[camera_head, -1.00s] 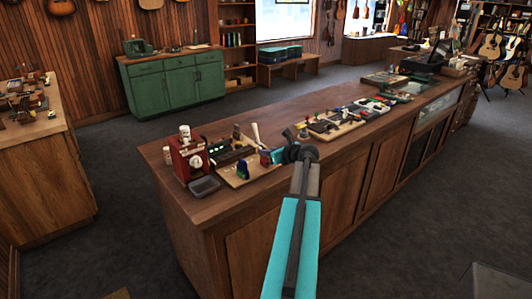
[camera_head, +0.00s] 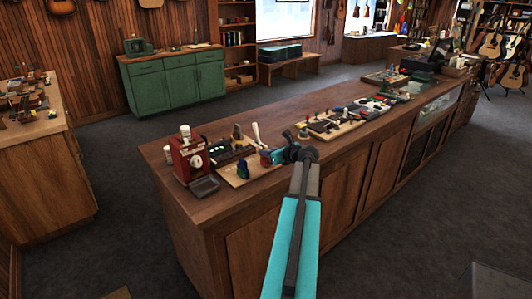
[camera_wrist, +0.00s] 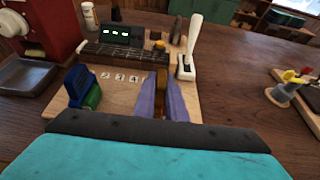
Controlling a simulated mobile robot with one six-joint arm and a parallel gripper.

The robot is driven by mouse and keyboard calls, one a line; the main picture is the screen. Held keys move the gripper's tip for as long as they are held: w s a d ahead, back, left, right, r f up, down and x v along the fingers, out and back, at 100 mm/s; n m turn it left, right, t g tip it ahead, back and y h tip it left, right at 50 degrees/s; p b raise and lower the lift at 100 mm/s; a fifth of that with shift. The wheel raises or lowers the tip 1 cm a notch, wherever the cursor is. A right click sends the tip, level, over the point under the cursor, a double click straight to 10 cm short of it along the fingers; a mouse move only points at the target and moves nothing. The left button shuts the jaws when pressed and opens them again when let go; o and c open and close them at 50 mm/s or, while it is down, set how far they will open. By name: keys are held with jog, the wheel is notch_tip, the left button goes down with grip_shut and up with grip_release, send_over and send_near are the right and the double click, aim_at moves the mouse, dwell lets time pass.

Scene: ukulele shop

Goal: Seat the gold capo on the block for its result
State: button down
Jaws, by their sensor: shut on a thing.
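My gripper (camera_wrist: 163,105) has two purple fingers shut on the gold capo (camera_wrist: 161,79), a narrow gold-brown piece mostly hidden between them. The block (camera_wrist: 122,57), a dark fretboard-like bar with light lines, lies ahead and to the left of the fingertips on a pale wooden board (camera_wrist: 118,112). The capo appears nearer to me than the block; I cannot tell whether they touch. Behind the block is a dark display (camera_wrist: 121,33) with small green-white lights. In the head view my gripper (camera_head: 268,157) is over the board's right part, its fingers partly hidden by the wrist.
Blue (camera_wrist: 77,86) and green (camera_wrist: 92,98) capos stand left of my fingers, beside number cards (camera_wrist: 119,77). A white lever (camera_wrist: 191,45) rises at right. A red machine (camera_wrist: 35,30) with a grey tray (camera_wrist: 27,76) stands left. Bare counter (camera_wrist: 235,85) lies right.

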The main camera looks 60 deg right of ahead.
jog(key=shift+f, duration=0.45)
jog(key=c, duration=2.1)
grip_release()
jog(key=shift+s+r, duration=0.1)
jog(key=shift+s, duration=0.05)
jog(key=p+v, duration=0.3)
jog(key=v, duration=0.7)
jog(key=shift+s+a+r+p, duration=0.1)
jog(key=shift+s+r+p, duration=0.05)
jog(key=shift+s+p, duration=0.2)
jog(key=shift+s, duration=0.1)
